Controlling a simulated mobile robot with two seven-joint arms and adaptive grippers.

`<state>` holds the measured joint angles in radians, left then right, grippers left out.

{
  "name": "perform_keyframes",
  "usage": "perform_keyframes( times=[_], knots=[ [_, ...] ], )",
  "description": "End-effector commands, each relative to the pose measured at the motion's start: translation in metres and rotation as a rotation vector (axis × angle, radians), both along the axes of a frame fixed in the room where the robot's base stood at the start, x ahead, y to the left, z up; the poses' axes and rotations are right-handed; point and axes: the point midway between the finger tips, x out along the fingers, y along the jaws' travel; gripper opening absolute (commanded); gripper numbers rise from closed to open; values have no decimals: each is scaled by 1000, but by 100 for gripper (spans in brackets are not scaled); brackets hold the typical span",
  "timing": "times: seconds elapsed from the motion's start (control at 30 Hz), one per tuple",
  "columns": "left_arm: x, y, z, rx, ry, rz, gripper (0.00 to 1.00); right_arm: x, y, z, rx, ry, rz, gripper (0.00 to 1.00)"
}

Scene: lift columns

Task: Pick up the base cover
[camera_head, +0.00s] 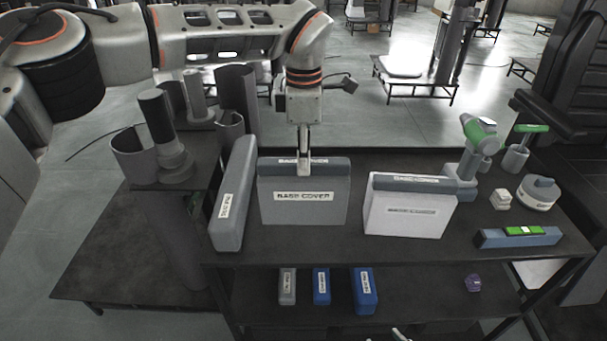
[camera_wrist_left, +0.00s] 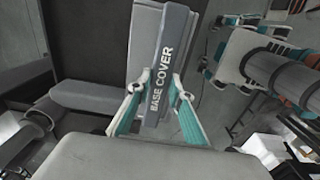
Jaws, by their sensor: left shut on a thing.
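The base cover (camera_head: 303,209) is a grey box with a dark top strip, labelled on its front. It stands upright on or just above the dark table top; I cannot tell which. My left gripper (camera_head: 304,162) comes from above and is shut on its top strip. In the left wrist view my teal-padded fingers (camera_wrist_left: 158,108) sit on either side of the strip of the base cover (camera_wrist_left: 163,75). A second, paler box with a similar dark top (camera_head: 408,217) stands to the right, apart from it. A small pale piece at the bottom edge may be my right gripper.
A tall grey box (camera_head: 234,195) stands close on the left. A green-grey tool (camera_head: 478,140), a round canister (camera_head: 538,192) and a blue-green level (camera_head: 519,236) stand at the right. Small blue boxes (camera_head: 365,291) lie on the lower shelf. Cylinders stand at the far left.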

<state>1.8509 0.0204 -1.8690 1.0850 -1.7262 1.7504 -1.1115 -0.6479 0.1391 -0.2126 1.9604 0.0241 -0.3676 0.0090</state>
Motion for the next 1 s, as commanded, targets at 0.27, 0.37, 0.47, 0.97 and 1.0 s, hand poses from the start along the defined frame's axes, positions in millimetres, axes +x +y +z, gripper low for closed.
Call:
perform_keyframes(
  times=[0.27,0.37,0.47,0.97,1.0],
  knots=[
    [1,0,81,-1,-5,3,0,0,0,2,-1,2,0,40],
    [1,0,103,-1,-5,2,0,0,0,5,0,1,0,40],
    [1,0,121,-2,-4,2,0,0,0,8,0,0,0,40],
    [0,0,154,-1,-1,0,0,1,0,30,1,-4,0,40],
    [0,0,155,-1,-1,0,0,1,0,32,1,-4,0,40]
  ],
)
